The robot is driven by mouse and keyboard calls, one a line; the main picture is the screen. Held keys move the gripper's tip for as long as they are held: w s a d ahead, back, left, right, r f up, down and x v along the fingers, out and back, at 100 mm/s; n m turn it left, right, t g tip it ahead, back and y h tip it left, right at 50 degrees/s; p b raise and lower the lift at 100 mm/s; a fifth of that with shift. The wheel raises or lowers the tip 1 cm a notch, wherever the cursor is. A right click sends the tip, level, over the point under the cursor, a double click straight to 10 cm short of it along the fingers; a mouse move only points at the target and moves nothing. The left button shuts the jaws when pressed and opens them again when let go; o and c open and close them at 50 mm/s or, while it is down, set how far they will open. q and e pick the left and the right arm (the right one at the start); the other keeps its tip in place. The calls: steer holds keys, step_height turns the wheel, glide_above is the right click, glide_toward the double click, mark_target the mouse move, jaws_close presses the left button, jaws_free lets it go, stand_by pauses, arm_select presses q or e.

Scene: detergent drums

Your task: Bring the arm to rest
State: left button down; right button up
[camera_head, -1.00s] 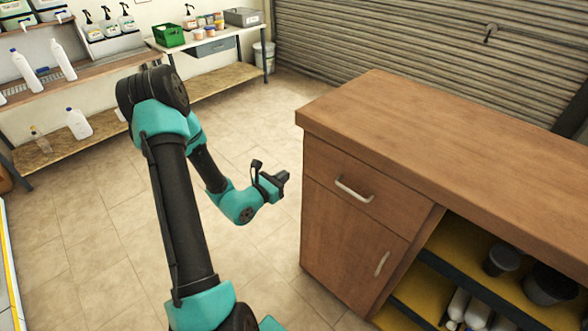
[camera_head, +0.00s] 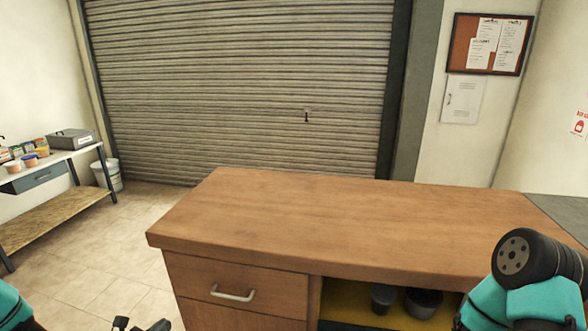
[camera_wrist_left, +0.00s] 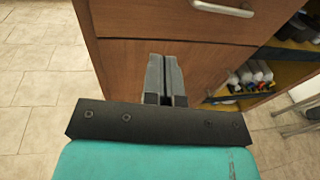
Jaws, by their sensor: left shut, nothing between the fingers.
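My left gripper (camera_head: 159,326) just shows at the bottom edge of the head view, in front of the wooden counter's drawer side and cut off by the frame. In the left wrist view its two grey fingers (camera_wrist_left: 165,78) lie together, shut and empty, pointing toward the counter's brown front panel. My right arm shows at the right edge of the head view, but its gripper is out of frame.
The wooden counter (camera_head: 330,220) has a bare top. Its drawer (camera_head: 237,283) is closed. Dark pots (camera_head: 423,302) stand on its open yellow shelf. A side bench (camera_head: 48,215) and a white bucket (camera_head: 107,174) stand at left. Tiled floor lies clear between.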

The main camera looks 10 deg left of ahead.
arm_select(q)
steer(key=s+d+f+m+g+h, duration=0.3)
steer(key=s+d+m+g+h, duration=0.15)
steer(key=d, duration=0.25)
steer(key=s+d+f+m+g+h, duration=0.3)
steer(key=d+f+m+g, duration=0.15)
steer(key=d, duration=0.25)
steer(key=s+d+f+m+g+y, duration=0.2)
steer(key=s+d+f+m+g, duration=0.1)
steer(key=s+f+m+g, duration=0.45)
step_height(320, 180, down, 3)
steer(key=a+m+g+y, duration=0.2)
steer(key=m+y, duration=0.3)
steer(key=m, duration=0.4)
steer(key=w+d+f+m+t+y, duration=0.1)
steer(key=w+d+f+m+t, duration=0.1)
steer(key=w+m, duration=0.4)
steer(key=shift+w+d+t, duration=0.45)
steer(key=shift+w+d, duration=0.25)
steer(key=shift+d, duration=0.35)
